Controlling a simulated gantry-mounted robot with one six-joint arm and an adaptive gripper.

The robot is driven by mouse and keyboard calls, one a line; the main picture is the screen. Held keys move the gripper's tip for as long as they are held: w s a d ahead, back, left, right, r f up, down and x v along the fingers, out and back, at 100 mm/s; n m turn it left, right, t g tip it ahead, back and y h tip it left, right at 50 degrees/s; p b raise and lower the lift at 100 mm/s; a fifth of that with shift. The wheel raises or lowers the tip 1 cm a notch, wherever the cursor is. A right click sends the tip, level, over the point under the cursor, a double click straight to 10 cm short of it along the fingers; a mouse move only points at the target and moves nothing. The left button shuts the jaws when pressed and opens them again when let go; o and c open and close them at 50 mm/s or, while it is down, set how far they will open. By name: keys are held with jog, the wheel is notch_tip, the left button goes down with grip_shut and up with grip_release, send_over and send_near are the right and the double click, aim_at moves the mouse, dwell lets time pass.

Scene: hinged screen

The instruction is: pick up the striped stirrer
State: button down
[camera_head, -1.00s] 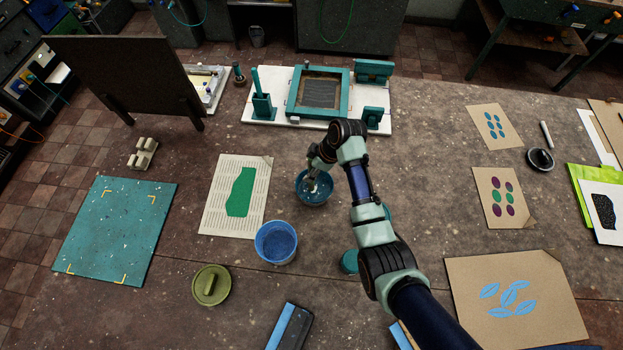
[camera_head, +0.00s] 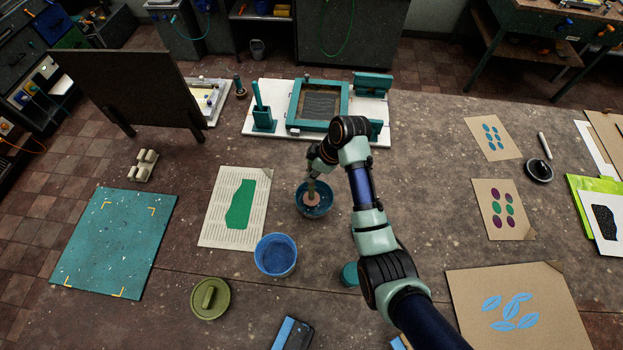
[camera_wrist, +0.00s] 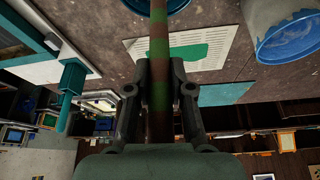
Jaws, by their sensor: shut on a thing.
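The striped stirrer (camera_wrist: 159,40) has brown and green bands and runs between the two fingers of my gripper (camera_wrist: 159,80) in the wrist view. My gripper is shut on it. In the head view my gripper (camera_head: 313,176) is above the dark blue bucket (camera_head: 328,208). The stirrer's round brownish lower end (camera_head: 314,204) shows against the bucket's opening; I cannot tell how far above or inside the rim it is. Part of the shaft is hidden by my gripper.
A second blue bucket (camera_head: 276,255) stands nearby in front, left of my arm. A printed sheet (camera_head: 215,207) lies to the left, a screen frame (camera_head: 318,104) behind. A green lid (camera_head: 211,297) lies at front left. The table right of my arm has free room.

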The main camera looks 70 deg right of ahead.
notch_tip(320, 180, up, 14)
jog(key=p, duration=0.3)
jog(key=shift+f+p, duration=0.15)
jog(key=shift+p, duration=0.2)
jog(key=shift+r+p, duration=0.5)
jog(key=shift+d+f+p, duration=0.15)
jog(key=shift+f+p, duration=0.15)
jog(key=shift+p, duration=0.9)
jog(key=f+p, duration=0.4)
jog(key=s+f+p, duration=0.1)
jog(key=f+p, duration=0.1)
jog(key=shift+f, duration=0.65)
notch_tip(320, 180, down, 12)
jog(key=b, duration=0.9)
jog(key=shift+d+r, duration=0.1)
